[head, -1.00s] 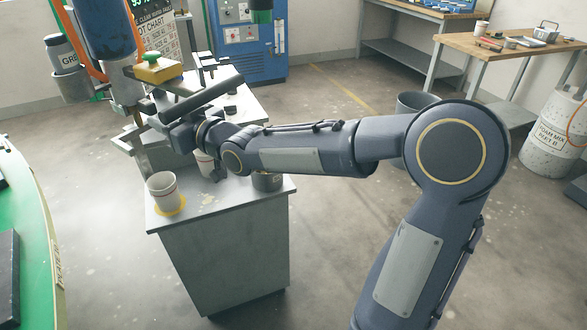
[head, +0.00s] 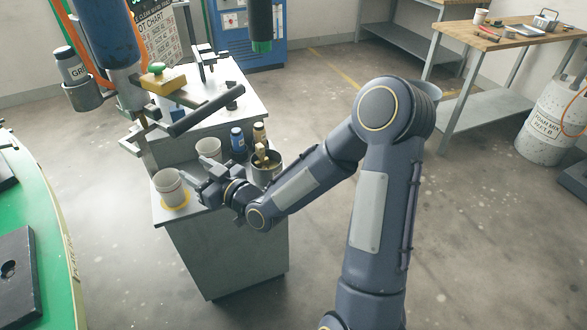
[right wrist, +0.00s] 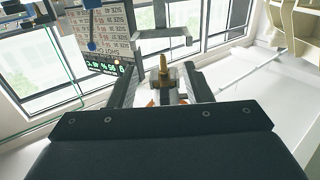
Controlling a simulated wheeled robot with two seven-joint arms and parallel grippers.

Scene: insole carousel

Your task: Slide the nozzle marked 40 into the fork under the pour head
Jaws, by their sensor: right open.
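The blue pour head (head: 112,42) hangs at the upper left in the head view. A small brass nozzle (head: 138,117) shows below it, beside a grey bracket (head: 145,133). In the right wrist view, which is upside down, the brass nozzle (right wrist: 163,68) appears between the fingertips but beyond them, with a grey pronged bracket (right wrist: 160,50) nearby. No 40 mark is legible, and I cannot tell how deep the nozzle sits in the fork. My right gripper (head: 200,180) is open and empty, low over the cabinet's front, apart from the pour head. My left gripper is out of view.
A white cup (head: 170,188) on a yellow ring stands just left of the gripper. Another white cup (head: 209,150), small bottles (head: 237,139) and a dark pot (head: 265,172) with brass pieces stand on the grey cabinet (head: 225,245). A dark bar (head: 203,108) juts out near the pour head.

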